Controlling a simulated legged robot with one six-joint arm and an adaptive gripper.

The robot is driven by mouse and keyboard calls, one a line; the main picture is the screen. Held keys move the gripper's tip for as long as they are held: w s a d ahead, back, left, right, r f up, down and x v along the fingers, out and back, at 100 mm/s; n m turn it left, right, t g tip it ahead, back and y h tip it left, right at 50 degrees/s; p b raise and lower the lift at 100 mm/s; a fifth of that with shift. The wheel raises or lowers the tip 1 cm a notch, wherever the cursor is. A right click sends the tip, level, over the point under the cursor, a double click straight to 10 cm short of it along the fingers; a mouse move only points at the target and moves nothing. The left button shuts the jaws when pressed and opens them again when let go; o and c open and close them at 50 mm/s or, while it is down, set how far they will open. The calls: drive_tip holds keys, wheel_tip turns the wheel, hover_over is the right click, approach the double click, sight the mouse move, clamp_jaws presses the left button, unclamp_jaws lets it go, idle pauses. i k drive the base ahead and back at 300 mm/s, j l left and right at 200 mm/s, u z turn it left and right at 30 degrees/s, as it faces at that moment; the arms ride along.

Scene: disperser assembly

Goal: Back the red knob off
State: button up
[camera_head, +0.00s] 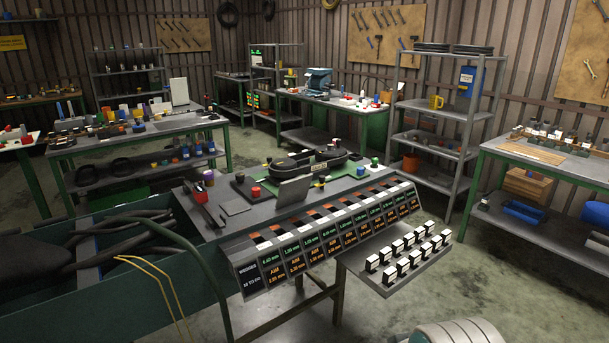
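A small red cap-like part (256,191), possibly the red knob, stands upright on a dark block near the left of the middle bench (232,209). A second red part (200,196) sits on a black elongated piece at the bench's left end. I cannot tell for certain which is the knob, and any thread under it is too small to see. A black disperser-like assembly (308,162) lies on a green mat behind them.
A sloped display panel (292,254) lines the bench front, with a shelf of white-topped pieces (408,262) before it. A green bin (120,290) with black hoses stands at left. Other benches and a shelf rack (437,112) stand behind; floor shows between them.

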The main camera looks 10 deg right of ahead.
sight(256, 192)
drive_tip(key=i+l, duration=0.1)
drive_tip(key=i, duration=0.4)
drive_tip(key=i+l, duration=0.1)
drive_tip(key=i, duration=0.4)
drive_tip(key=i+l+u, duration=0.1)
drive_tip(key=i, duration=0.4)
drive_tip(key=i+l, duration=0.15)
drive_tip(key=i, duration=0.3)
